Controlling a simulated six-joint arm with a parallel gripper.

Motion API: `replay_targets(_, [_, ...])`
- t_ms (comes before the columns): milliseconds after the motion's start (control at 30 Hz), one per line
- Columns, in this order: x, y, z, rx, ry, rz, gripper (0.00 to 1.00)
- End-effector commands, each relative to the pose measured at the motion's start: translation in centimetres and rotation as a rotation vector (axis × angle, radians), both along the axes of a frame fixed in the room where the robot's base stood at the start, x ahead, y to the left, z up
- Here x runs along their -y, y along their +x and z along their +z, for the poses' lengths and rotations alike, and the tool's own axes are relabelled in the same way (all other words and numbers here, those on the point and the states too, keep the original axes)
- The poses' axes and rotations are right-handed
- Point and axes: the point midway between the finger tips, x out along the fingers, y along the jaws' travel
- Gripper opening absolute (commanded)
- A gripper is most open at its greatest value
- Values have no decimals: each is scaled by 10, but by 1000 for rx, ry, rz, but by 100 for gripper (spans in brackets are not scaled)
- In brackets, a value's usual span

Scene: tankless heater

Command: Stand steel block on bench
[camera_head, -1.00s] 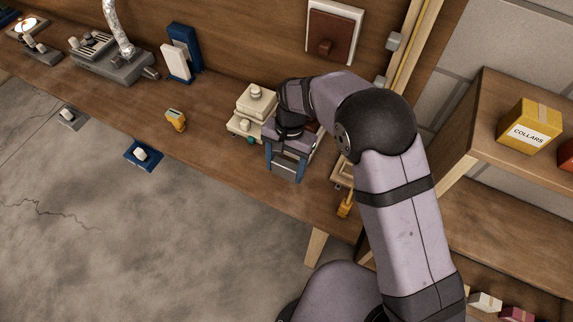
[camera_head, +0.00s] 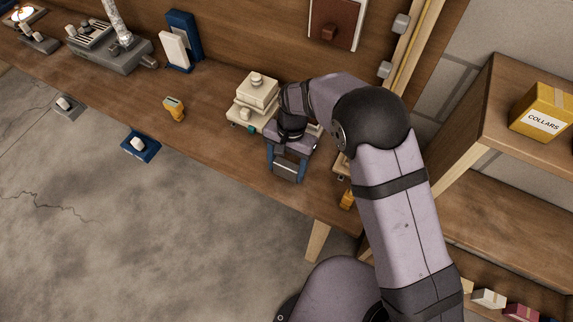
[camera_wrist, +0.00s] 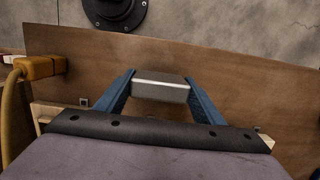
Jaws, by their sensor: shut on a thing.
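The steel block (camera_head: 286,169) is a grey metal piece with a lighter face. It lies across between the blue fingers of my gripper (camera_head: 287,165), near the front edge of the wooden bench (camera_head: 215,125). In the wrist view the block (camera_wrist: 160,86) is held between the two blue fingertips (camera_wrist: 160,90), one at each end. The bench top (camera_wrist: 235,85) is behind it there. My gripper is shut on the block. I cannot tell whether the block touches the bench.
A cream stacked device (camera_head: 256,92) stands left of my gripper. A yellow tool (camera_head: 174,108) lies farther left. An orange item (camera_head: 347,199) is at the bench's right front. A yellow box marked COLLARS (camera_head: 543,112) sits on the right shelf. Bench between the tool and cream device is clear.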

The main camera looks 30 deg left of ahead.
Motion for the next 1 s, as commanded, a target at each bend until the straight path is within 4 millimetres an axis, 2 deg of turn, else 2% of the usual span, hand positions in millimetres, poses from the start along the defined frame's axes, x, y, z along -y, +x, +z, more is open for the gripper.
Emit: replay_targets(1000, [0,0,-8,1,1,0,31])
